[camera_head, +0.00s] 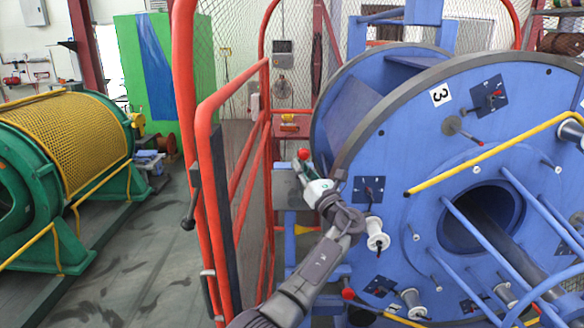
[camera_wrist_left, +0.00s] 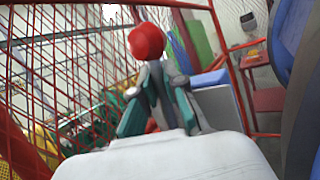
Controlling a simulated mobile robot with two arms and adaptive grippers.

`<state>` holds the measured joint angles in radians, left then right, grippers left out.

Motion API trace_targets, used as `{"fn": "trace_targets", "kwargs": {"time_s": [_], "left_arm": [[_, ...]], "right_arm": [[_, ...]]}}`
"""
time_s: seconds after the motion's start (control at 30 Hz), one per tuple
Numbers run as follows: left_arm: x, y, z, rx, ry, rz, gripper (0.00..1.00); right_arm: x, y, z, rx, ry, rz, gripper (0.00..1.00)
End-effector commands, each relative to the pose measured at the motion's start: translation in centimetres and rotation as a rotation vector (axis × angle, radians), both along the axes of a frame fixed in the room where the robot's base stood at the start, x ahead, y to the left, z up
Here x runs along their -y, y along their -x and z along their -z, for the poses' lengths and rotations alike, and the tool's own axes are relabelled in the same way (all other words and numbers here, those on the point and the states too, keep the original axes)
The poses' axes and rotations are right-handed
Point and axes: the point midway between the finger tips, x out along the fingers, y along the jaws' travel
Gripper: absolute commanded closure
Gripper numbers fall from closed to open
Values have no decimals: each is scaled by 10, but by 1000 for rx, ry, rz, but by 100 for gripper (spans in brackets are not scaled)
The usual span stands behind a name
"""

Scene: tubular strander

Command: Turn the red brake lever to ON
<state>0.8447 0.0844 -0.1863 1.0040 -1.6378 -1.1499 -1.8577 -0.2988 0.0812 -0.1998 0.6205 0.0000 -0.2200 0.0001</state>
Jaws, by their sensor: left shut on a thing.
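The brake lever has a round red knob (camera_head: 304,154), just left of the big blue wheel's rim in the head view. In the left wrist view the red knob (camera_wrist_left: 147,41) stands up beyond my fingers on a thin stem, tilted slightly. My left gripper (camera_head: 308,170) reaches up to it from below and is shut on the lever just under the knob. In the left wrist view my left gripper (camera_wrist_left: 158,88) has its teal-padded fingers on both sides of the stem. The lever's base and any ON marking are hidden. My right gripper is not in view.
The blue strander wheel (camera_head: 400,145) with bobbins and yellow bars fills the right. A red mesh guard frame (camera_head: 200,150) stands close to the left of my arm. A green machine with a yellow mesh cover (camera_head: 75,140) stands at far left, with open floor between.

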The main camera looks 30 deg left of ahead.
Motion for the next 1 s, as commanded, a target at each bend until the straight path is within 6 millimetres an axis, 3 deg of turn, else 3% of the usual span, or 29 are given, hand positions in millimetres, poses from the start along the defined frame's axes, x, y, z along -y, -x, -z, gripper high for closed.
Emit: {"fn": "trace_targets", "kwargs": {"time_s": [0.4,1.0], "left_arm": [[20,-12,8,-123,-199,0,100],[25,-15,10,-151,-243,1,100]], "right_arm": [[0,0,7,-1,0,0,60],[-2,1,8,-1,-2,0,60]]}}
